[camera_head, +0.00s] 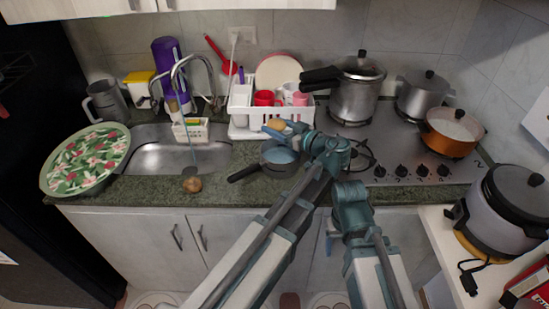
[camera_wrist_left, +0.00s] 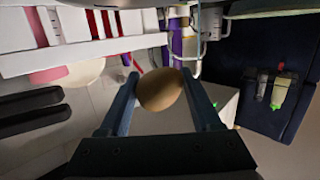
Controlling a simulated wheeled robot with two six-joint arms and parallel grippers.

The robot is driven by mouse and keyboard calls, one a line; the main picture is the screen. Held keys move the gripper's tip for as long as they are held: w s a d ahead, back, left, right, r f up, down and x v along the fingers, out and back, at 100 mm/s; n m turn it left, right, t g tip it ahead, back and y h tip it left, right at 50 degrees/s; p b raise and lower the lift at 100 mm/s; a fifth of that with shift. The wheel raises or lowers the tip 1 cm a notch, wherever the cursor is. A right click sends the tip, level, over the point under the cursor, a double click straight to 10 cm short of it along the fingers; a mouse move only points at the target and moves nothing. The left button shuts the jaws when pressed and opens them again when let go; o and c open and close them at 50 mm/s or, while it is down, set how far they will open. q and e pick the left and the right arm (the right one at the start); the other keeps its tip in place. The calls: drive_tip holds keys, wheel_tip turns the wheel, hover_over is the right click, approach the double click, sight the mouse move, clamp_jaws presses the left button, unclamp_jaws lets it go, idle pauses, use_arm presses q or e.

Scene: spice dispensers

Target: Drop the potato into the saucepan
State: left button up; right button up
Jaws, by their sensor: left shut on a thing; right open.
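My left gripper (camera_head: 277,129) is shut on the potato (camera_head: 276,123), a small tan-brown lump. In the left wrist view the potato (camera_wrist_left: 160,90) sits between the two fingertips (camera_wrist_left: 164,96). In the head view gripper and potato appear just above the far rim of the saucepan (camera_head: 280,168). The saucepan is small and dark with a bluish inside, and its handle points left on the counter. My left arm hides part of its right side. My right gripper (camera_head: 331,236) is low in front of the cabinets, small and partly hidden, open and apart from the saucepan.
A brown round item (camera_head: 192,184) lies by the counter's front edge, below the sink (camera_head: 180,158). A white dish rack (camera_head: 240,124) stands behind the saucepan. A pressure cooker (camera_head: 354,95), a steel pot (camera_head: 424,92) and an orange pot (camera_head: 449,137) stand on the stove to the right.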

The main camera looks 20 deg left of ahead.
sight(276, 141)
use_arm(q)
drive_tip(key=shift+f+b, duration=3.05)
drive_tip(key=shift+f, duration=0.05)
use_arm(e)
wheel_tip(276, 141, down, 6)
use_arm(q)
drive_tip(key=shift+r, duration=0.1)
drive_tip(key=o, duration=1.5)
drive_tip(key=shift+s, duration=0.1)
